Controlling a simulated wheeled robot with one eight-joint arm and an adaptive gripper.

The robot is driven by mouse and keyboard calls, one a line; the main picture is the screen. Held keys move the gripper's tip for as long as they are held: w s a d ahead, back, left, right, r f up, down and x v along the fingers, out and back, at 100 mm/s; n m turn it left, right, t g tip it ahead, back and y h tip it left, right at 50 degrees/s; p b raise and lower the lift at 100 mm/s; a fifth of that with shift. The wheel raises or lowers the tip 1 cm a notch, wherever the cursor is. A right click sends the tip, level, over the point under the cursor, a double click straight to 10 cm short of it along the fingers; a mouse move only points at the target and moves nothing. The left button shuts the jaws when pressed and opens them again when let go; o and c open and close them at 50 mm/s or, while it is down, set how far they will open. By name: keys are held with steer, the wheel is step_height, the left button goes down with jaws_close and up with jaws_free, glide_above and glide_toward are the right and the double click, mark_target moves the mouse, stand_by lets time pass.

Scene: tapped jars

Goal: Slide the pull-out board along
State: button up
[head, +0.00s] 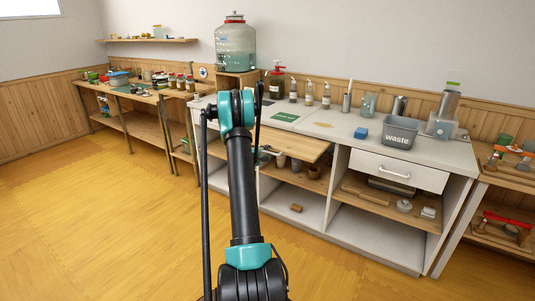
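The pull-out board (298,144) is a flat light-wood panel that sticks out from under the worktop, over the open shelves. Its left part is hidden behind my arm. My arm rises through the middle of the view, bends at the teal joint and reaches down on the far side. A small dark and grey part, which seems to belong to my gripper (264,156), shows beside the arm near the board's front left edge. The fingers are mostly hidden. I cannot tell whether they touch the board or are open.
A large tapped jar (235,45) stands at the back. A white drawer (398,170) is to the right. The yellow floor in front is clear.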

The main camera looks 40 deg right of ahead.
steer(key=shift+d, duration=0.1)
steer(key=shift+c, duration=0.3)
jaws_close()
